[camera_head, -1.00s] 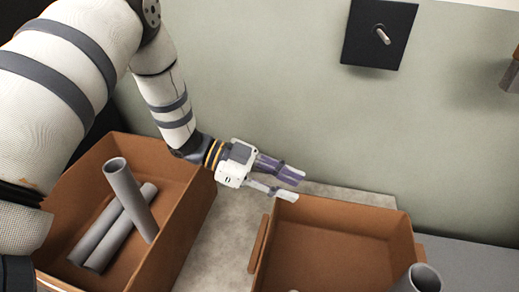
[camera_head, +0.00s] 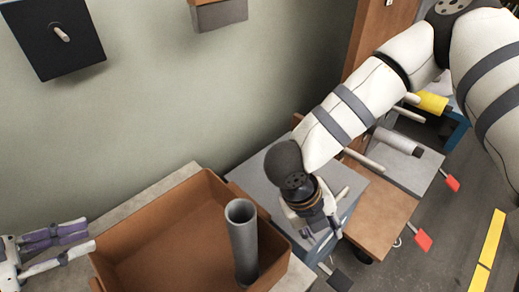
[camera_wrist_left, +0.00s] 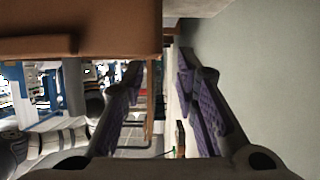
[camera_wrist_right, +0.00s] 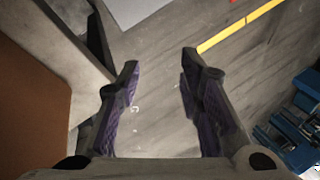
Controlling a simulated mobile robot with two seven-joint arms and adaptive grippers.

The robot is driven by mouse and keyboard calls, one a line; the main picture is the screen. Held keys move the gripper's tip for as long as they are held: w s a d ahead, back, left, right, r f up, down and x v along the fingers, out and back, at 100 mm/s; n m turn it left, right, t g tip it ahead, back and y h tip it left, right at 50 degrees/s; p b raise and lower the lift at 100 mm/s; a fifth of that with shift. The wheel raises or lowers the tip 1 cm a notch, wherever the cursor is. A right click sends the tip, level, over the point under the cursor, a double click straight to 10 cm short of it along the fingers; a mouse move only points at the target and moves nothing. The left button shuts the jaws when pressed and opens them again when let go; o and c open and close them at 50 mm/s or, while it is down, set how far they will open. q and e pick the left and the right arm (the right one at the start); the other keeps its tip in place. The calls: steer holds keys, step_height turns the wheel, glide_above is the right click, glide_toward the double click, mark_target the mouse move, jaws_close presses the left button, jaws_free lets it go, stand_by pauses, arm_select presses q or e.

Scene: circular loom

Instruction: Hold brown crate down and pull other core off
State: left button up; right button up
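A brown crate (camera_head: 160,215) stands in the lower middle of the head view. A grey tube core (camera_head: 243,240) stands up in it near its right wall. In the left wrist view, the crate's brown wall (camera_wrist_left: 80,30) fills the upper left, and no object is clearly gripped between the fingers. My right gripper (camera_head: 322,232) points down just right of the crate, apart from the core. It is open and empty over floor in the right wrist view (camera_wrist_right: 158,68).
A grey cabinet (camera_head: 255,160) and a wooden-topped stand (camera_head: 380,208) are right of the crate. A black wall plate with a peg (camera_head: 55,42) hangs at upper left. A grey roll (camera_head: 397,140) and a yellow cylinder (camera_head: 432,102) lie further right. Yellow floor marks (camera_head: 492,238) show.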

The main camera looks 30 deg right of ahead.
mark_target(116, 225)
steer(key=w+a+r+m+t+y, duration=0.1)
steer(key=w+a+r, duration=0.1)
steer(key=a+r, duration=0.45)
steer(key=w+a+r+m+y, duration=0.1)
steer(key=w+a+r+m, duration=0.2)
steer(key=r, duration=0.7)
arm_select(q)
steer(key=shift+d+f, duration=0.15)
steer(key=shift+d, duration=0.1)
steer(key=x, duration=0.7)
jaws_close()
arm_select(e)
steer(key=s+a+r+n+y, duration=0.1)
steer(key=s+a+r, duration=0.1)
steer(key=r, duration=0.4)
steer(key=s+a+r+n+t+y, duration=0.1)
steer(key=s+a+r, duration=0.1)
steer(key=a+r, duration=0.3)
steer(key=shift+s+r, duration=0.25)
steer(key=shift+r, duration=0.3)
